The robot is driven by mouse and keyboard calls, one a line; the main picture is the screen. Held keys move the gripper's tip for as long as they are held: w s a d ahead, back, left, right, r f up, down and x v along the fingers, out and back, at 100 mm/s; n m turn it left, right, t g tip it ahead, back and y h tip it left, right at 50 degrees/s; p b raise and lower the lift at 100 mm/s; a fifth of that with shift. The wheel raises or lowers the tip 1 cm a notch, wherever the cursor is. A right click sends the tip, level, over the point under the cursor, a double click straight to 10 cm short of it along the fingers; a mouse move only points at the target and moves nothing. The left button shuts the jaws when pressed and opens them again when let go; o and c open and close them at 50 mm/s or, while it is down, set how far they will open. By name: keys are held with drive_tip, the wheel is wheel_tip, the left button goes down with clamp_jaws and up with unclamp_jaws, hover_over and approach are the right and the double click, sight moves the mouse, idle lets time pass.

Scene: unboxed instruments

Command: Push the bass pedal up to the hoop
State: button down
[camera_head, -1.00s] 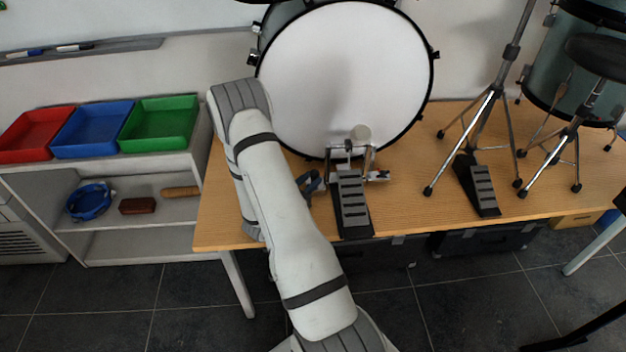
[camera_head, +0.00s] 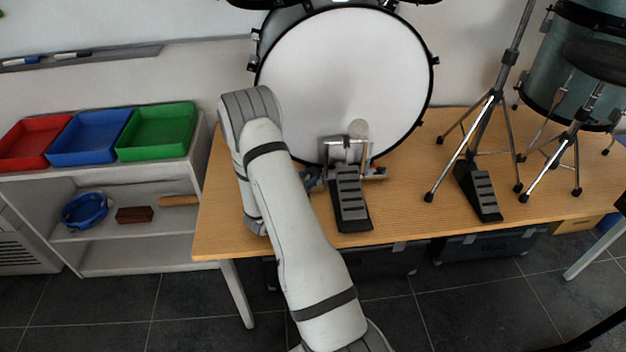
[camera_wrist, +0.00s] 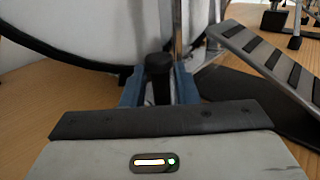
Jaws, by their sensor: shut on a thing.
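The bass pedal (camera_head: 350,200) stands on the wooden table in front of the bass drum, with a dark ribbed footboard, metal frame and pale round beater (camera_head: 358,129). Its footboard (camera_wrist: 268,58) also shows at the right in the wrist view. The drum's black hoop (camera_head: 431,72) rings the white head; its lower edge curves in at the left of the wrist view (camera_wrist: 45,50). My gripper (camera_head: 312,178) is low at the pedal's left side, its blue fingers (camera_wrist: 158,88) shut on a black knob-like part there. Whether the pedal touches the hoop cannot be told.
A second pedal (camera_head: 478,190) and a chrome stand (camera_head: 487,110) are to the right. A stool (camera_head: 590,75) and another drum are at the far right. Red, blue and green trays (camera_head: 155,132) sit on a shelf at the left. The table front is clear.

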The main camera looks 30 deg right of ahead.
drive_tip(key=c, duration=1.6)
unclamp_jaws()
drive_tip(key=shift+d+r, duration=0.1)
drive_tip(key=shift+d, duration=0.05)
drive_tip(key=shift+o, duration=0.8)
drive_tip(key=shift+w+d, duration=0.1)
drive_tip(key=o, duration=0.3)
drive_tip(key=shift+a, duration=0.25)
drive_tip(key=v, duration=0.7)
drive_tip(key=shift+a, duration=0.3)
